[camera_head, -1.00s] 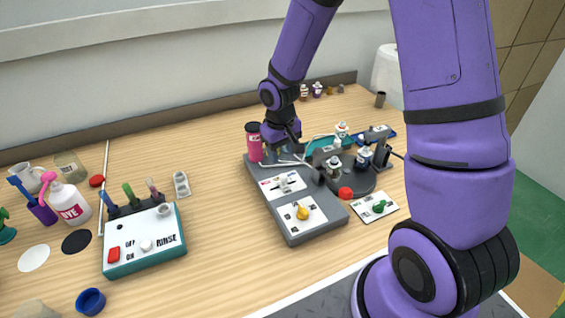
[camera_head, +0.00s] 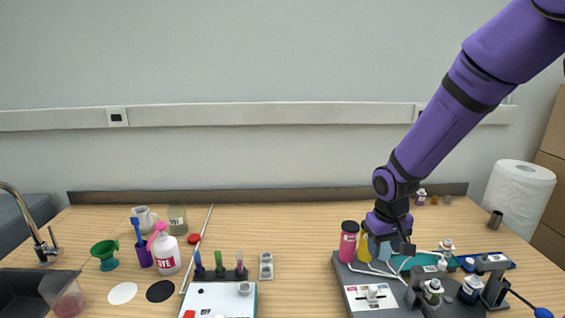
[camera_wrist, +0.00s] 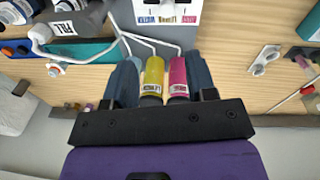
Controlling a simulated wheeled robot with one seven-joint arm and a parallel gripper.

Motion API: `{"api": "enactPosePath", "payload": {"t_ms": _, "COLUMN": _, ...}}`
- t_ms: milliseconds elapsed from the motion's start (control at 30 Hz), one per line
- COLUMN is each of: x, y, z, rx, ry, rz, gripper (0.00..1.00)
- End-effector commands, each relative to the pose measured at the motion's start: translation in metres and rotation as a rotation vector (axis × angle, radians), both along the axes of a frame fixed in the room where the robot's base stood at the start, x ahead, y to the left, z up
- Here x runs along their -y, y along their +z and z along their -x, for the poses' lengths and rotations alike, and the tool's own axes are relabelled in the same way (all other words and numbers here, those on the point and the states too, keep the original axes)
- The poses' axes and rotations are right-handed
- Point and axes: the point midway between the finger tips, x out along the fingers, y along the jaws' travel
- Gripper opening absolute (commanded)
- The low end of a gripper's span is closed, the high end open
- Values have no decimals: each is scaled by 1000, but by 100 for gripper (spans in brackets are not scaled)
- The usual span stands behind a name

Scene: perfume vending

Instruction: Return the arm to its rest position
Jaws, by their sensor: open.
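My purple arm reaches down from the upper right in the head view. My gripper (camera_head: 393,248) is at the back of the grey dispensing machine (camera_head: 345,277), just right of a pink bottle (camera_head: 348,243) and a yellow bottle (camera_head: 365,246). In the wrist view my gripper (camera_wrist: 162,72) has its two dark fingers spread apart. The yellow bottle (camera_wrist: 152,77) and the pink bottle (camera_wrist: 178,76) appear between the fingers in that picture. I cannot tell whether either finger touches them.
Thin white tubes run close to the gripper. Small vials (camera_head: 433,290) and a blue tray (camera_head: 490,262) are to its right. A paper towel roll (camera_head: 519,203) stands at the back right. Space above the bench is clear.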

Motion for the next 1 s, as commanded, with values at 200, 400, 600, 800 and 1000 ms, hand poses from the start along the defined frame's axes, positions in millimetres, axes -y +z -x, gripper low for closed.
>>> {"api": "enactPosePath", "payload": {"t_ms": 200, "x": 11, "y": 64, "z": 22, "rx": 75, "ry": -26, "rz": 23, "gripper": 52}}
{"api": "enactPosePath", "payload": {"t_ms": 400, "x": 18, "y": 114, "z": 51, "rx": 138, "ry": -52, "rz": 29, "gripper": 52}}
{"api": "enactPosePath", "payload": {"t_ms": 600, "x": 24, "y": 156, "z": 85, "rx": 201, "ry": -78, "rz": 22, "gripper": 52}}
{"api": "enactPosePath", "payload": {"t_ms": 800, "x": 28, "y": 191, "z": 123, "rx": 263, "ry": -99, "rz": 4, "gripper": 52}}
{"api": "enactPosePath", "payload": {"t_ms": 1000, "x": 30, "y": 219, "z": 164, "rx": 326, "ry": -115, "rz": -27, "gripper": 52}}
